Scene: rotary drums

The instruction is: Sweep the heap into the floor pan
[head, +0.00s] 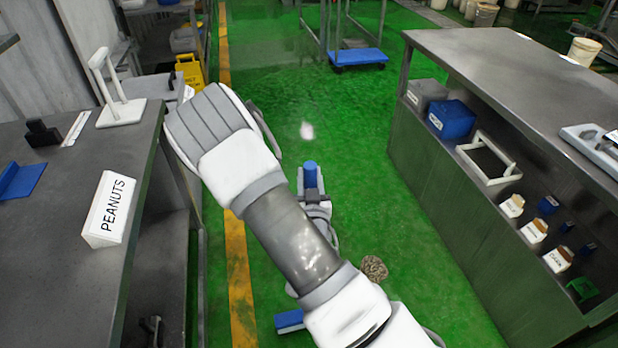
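The heap (374,268) is a small brown, lumpy pile on the green floor, just right of my forearm. My gripper (313,195) is partly hidden by my arm, in the middle of the view. It looks closed around a blue upright handle (309,174), whose top sticks up above it. The handle's lower part is hidden behind my arm. A flat blue piece (290,320) shows low, left of my arm; I cannot tell whether it is the tool's head or the floor pan. No other pan is clear to see.
A grey counter (60,265) with a "PEANUTS" sign (108,209) stands left. A steel bench (510,80) with shelved boxes and tubs stands right. A blue-decked trolley (358,57) and yellow floor sign (190,72) are farther back. The green aisle between is mostly clear.

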